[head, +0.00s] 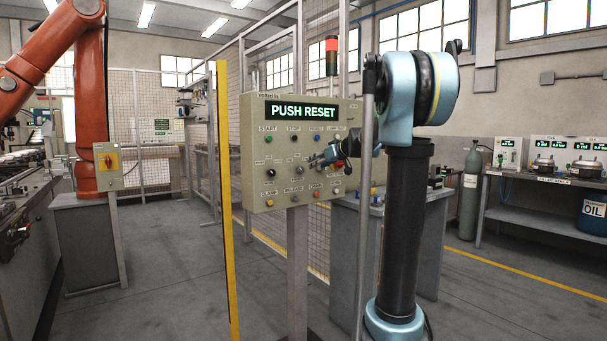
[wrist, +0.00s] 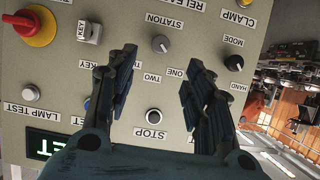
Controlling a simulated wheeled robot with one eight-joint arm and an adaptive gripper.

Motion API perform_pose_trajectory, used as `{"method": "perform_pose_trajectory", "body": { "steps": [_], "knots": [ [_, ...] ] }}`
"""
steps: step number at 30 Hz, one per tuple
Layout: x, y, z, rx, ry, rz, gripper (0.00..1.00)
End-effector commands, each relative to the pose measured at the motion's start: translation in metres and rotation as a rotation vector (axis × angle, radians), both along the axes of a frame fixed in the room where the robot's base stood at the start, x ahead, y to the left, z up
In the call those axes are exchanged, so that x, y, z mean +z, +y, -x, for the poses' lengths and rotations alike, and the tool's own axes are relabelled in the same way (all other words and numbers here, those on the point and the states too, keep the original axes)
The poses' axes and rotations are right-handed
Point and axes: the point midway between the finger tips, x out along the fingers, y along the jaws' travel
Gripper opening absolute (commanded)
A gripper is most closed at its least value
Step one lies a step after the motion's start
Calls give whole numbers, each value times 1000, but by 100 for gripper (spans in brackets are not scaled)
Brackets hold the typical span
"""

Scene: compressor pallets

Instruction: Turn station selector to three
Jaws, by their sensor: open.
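The station selector is a grey round knob (wrist: 160,44) under the STATION label, which appears upside down in the wrist view. In the head view my gripper (head: 316,160) is in front of the beige control panel (head: 256,118).
The panel display (head: 303,112) reads PUSH RESET. A yellow post (head: 228,200) stands left of the panel.

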Motion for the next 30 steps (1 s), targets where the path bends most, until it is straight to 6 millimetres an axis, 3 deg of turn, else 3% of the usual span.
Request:
{"method": "perform_pose_trajectory", "body": {
  "steps": [18,30],
  "knots": [
    [-38,52,-75,1,0,0,47],
    [-48,64,-94,0,1,-1,47]
  ]
}}
